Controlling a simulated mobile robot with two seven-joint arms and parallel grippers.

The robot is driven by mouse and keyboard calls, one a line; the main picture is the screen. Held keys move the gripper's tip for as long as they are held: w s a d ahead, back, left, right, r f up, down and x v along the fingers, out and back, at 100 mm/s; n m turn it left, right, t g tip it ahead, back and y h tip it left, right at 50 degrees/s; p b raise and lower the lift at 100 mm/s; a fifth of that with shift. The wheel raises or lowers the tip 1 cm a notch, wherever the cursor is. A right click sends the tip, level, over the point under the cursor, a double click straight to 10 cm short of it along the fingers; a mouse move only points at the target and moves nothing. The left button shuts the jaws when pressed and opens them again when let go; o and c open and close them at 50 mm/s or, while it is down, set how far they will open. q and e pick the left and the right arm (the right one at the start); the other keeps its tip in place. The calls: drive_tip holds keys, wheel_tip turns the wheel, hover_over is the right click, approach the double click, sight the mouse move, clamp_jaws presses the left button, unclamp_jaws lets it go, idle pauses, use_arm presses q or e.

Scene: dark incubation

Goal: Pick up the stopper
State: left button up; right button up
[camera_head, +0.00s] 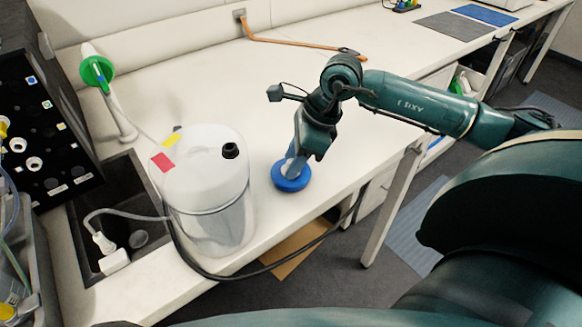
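A blue round piece (291,179), which looks like the stopper, lies flat on the white bench top near its front edge. My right gripper (295,163) points down at it from above, with its fingertips at the middle of the piece. The fingertips are small and partly hidden, so I cannot tell whether they are closed on it. The piece appears to rest on the bench. My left gripper is not in view.
A large translucent container (208,190) with a black neck stands left of the gripper. A dark sink (130,190) and a black panel (60,130) are further left. An orange hose (290,43) lies at the back. The bench behind the gripper is mostly clear.

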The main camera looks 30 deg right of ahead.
clamp_jaws()
idle(0.3)
